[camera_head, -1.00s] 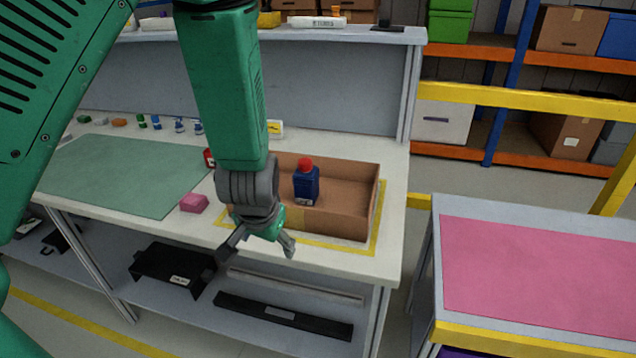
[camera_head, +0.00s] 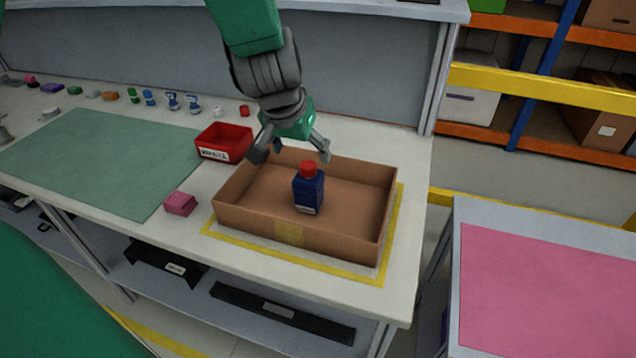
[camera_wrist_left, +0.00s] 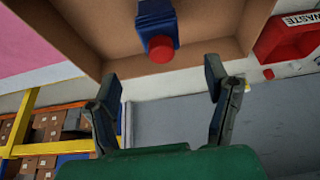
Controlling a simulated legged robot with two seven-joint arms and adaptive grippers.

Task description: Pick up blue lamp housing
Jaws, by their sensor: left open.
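A dark blue bottle-shaped object with a red cap (camera_head: 308,188) stands upright in an open cardboard box (camera_head: 380,215). No part is clearly readable as a lamp housing; small blue pieces (camera_head: 149,97) also stand in a row at the back of the bench. My left gripper (camera_head: 291,150) is open and empty above the box's far edge, behind the bottle. In the left wrist view the bottle (camera_wrist_left: 157,22) lies beyond the open fingers (camera_wrist_left: 160,85), its red cap toward the gap and apart from them. My right gripper is not in view.
A red bin (camera_head: 224,142) stands left of the box, and a pink block (camera_head: 180,203) lies in front of it. A green mat (camera_head: 100,160) covers the bench's bare left part. A table with a pink top (camera_head: 545,285) stands at right.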

